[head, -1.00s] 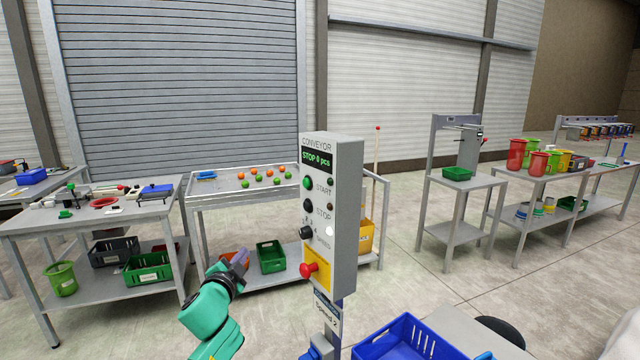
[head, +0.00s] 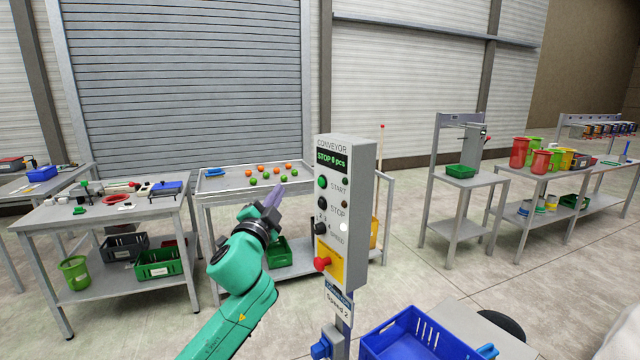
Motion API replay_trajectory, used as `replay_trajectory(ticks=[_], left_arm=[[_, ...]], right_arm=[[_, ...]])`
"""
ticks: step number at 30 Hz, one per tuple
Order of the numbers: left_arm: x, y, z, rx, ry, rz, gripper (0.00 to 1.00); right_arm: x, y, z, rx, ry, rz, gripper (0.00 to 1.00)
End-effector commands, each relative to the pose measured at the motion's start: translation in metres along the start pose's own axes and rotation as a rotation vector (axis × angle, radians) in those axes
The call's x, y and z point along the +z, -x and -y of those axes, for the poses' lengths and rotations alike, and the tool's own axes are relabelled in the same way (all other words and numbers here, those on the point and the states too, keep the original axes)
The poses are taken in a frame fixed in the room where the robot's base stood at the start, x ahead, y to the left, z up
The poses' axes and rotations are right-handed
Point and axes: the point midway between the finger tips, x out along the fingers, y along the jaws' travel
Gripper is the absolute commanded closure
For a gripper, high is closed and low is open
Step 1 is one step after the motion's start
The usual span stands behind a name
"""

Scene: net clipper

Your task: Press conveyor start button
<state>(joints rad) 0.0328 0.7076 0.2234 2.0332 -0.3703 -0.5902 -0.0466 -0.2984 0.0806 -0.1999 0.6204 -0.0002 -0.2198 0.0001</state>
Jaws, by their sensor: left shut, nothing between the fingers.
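The grey conveyor control box (head: 352,225) stands on a post in the middle of the head view. Its display (head: 331,160) reads "STOP 0 pcs". The green start button (head: 321,182) is at the upper left of its face, with the black stop button (head: 321,205) below it. A dark speed knob (head: 321,228) and a red button (head: 321,264) on a yellow plate are lower down. My left gripper (head: 279,188) is shut and empty, pointing up to the left of the box. It appears apart from the start button. My right gripper is not in view.
A blue crate (head: 412,318) is at the bottom right, below the box. Behind my left arm is a table (head: 230,183) with orange and green balls. Another table (head: 60,218) with tools stands at the left. Shelved tables with bins stand at the right.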

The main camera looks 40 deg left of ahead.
Motion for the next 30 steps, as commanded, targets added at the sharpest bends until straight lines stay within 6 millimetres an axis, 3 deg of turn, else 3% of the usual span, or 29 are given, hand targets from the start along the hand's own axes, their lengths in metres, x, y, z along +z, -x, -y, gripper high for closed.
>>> replay_trajectory(ticks=[15,30], left_arm=[[-0.036,-0.05,-0.036,-0.002,0.002,0.001,1.0],[-0.041,-0.056,-0.041,0.0,0.0,0.0,1.0]], right_arm=[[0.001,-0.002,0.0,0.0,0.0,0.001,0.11],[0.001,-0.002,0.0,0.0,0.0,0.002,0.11]])
